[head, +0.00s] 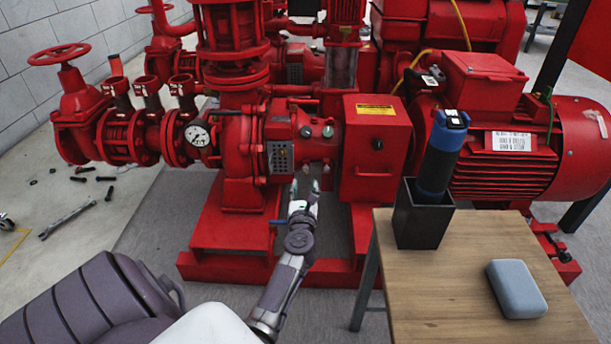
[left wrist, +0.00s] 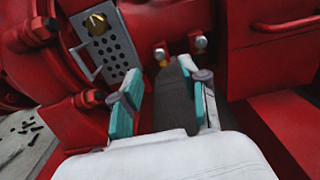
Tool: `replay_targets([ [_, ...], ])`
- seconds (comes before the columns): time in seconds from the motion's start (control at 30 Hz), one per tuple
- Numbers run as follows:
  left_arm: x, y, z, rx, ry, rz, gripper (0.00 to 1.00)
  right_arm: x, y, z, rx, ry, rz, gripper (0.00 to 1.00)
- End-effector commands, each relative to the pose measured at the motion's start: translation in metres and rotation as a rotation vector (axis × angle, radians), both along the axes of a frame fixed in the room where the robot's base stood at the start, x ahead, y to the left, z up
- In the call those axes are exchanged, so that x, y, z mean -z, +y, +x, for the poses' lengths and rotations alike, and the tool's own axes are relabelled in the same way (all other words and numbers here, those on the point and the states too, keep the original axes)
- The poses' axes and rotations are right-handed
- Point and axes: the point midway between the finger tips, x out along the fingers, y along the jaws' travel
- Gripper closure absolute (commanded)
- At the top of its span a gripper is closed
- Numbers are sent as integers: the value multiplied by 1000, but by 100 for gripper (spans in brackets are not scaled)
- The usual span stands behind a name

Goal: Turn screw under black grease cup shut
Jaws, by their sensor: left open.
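A small yellowish piece shows just under the left one. My left gripper (head: 305,187) is below the housing, pointing up at it. In the left wrist view its teal-padded fingers (left wrist: 163,78) are apart, below the screw heads, with no part visibly gripped. My right gripper is not in view.
A perforated metal plate (head: 280,157) is left of the fittings. A red box-shaped cover (head: 376,150) stands to the right. A wooden table (head: 450,285) at front right bears a black holder (head: 421,218) with a blue-black cylinder and a grey case (head: 516,289).

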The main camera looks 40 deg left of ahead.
Motion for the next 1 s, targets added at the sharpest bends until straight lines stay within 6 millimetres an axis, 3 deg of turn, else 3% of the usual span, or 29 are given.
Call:
replay_targets([
  [0.3,2,36,43,-1,0,3,56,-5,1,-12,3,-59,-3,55],
  [0.77,0,44,52,-1,1,3,56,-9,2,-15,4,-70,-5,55],
  [1.0,0,44,51,-1,1,3,96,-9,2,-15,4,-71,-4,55],
])
